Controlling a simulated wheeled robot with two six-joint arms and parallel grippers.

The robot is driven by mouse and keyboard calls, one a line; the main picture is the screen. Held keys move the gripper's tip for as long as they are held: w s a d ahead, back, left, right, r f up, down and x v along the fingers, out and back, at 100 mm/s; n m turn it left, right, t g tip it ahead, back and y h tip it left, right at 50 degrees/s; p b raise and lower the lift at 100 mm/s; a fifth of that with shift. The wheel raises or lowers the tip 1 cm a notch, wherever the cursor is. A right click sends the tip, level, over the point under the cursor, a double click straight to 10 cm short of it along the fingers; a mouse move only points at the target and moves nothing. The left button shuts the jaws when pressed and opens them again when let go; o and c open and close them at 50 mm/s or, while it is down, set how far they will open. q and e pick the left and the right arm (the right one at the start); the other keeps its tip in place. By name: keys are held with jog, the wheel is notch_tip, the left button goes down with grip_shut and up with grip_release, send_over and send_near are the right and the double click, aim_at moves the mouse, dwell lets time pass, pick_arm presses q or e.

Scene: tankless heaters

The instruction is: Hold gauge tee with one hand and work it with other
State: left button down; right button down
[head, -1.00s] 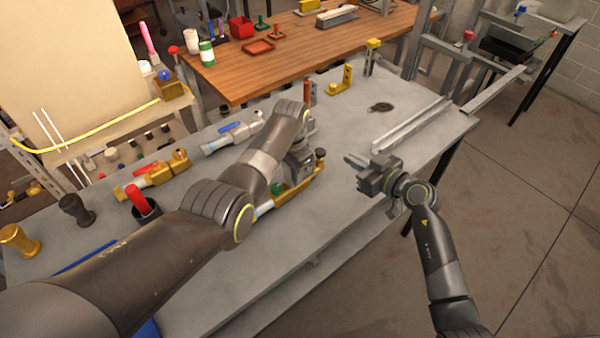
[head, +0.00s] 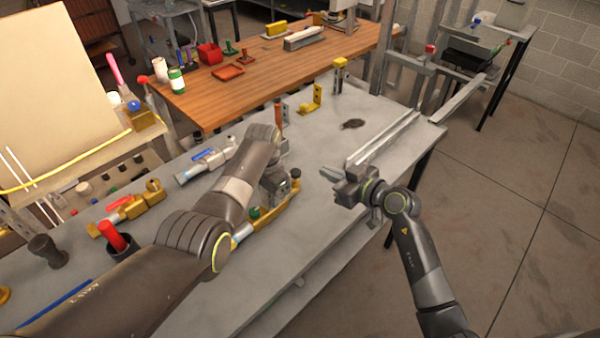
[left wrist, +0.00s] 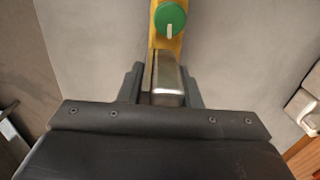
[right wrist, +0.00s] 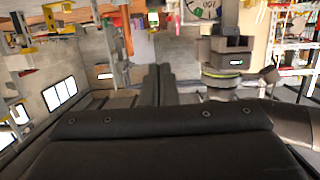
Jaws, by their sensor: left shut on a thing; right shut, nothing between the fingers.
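In the left wrist view, the fingers close around a silver metal section (left wrist: 165,80), with the green knob (left wrist: 171,18) just beyond. My right gripper (head: 333,178) is shut and empty, to the right of the fitting and apart from it. Its fingers (right wrist: 165,85) meet in the right wrist view.
A brass fitting with a red handle (head: 128,207) and a blue-handled valve (head: 205,160) lie left on the grey bench (head: 335,135). A metal channel (head: 385,138) lies at right. A wooden table (head: 215,92) with small items stands behind.

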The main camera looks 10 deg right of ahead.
send_over(299, 176)
notch_tip(299, 176, down, 2)
jog(key=shift+s+d+f, duration=0.1)
jog(key=shift+f, duration=0.65)
jog(key=shift+s+d+f, duration=0.15)
jog(key=shift+f, duration=0.55)
jog(key=shift+s+d+f, duration=0.1)
jog(key=shift+f, duration=0.65)
jog(key=shift+f, duration=1.3)
jog(key=shift+s, duration=0.1)
jog(key=s+d+r, duration=0.5)
jog(key=s+r, duration=0.1)
jog(key=s, duration=0.1)
jog(key=shift+s+d+r, duration=0.3)
jog(key=shift+d+r, duration=0.05)
